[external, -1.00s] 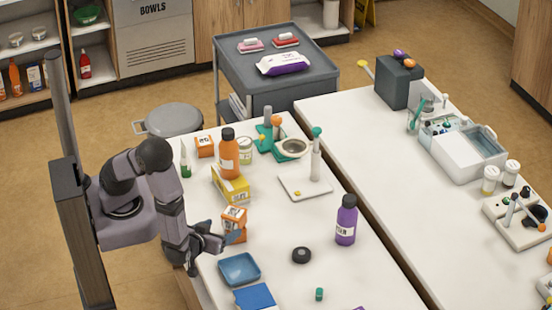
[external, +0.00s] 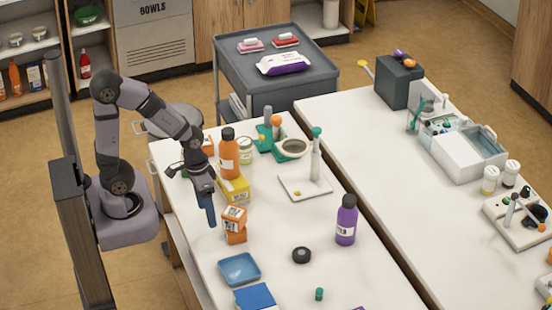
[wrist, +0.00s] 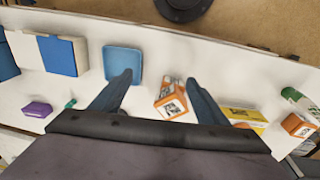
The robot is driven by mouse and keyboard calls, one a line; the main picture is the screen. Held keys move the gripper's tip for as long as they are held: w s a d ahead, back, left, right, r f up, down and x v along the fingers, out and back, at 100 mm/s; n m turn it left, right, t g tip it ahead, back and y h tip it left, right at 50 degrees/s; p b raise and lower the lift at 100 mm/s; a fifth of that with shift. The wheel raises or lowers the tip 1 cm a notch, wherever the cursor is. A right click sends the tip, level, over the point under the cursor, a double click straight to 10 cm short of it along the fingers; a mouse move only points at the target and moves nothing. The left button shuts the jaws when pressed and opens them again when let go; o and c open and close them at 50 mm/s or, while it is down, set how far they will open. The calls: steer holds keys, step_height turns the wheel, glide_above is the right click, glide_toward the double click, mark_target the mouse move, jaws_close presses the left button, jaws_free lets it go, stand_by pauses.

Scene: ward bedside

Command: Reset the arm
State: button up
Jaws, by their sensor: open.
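My gripper (external: 208,212) is raised over the left side of the near table, pointing down, with nothing in it. In the wrist view its two dark fingers stand apart (wrist: 160,88). Two stacked orange-and-white boxes (external: 234,218) stand just right of and below it in the external view. In the wrist view the boxes (wrist: 170,100) appear between the fingers, nearer the right one, beyond the gripper. My upper arm is folded up and the forearm slopes down to the right. The arm partly hides another orange box (external: 207,144) near the table's far-left corner.
An orange bottle (external: 228,157) and yellow box (external: 233,190) stand close right of my wrist. The table's middle is mostly clear.

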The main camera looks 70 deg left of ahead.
steer(key=shift+g+y, duration=0.4)
steer(key=s+a, duration=0.2)
steer(key=a, duration=0.1)
steer(key=shift+s+a+r, duration=0.25)
steer(key=shift+r, duration=0.15)
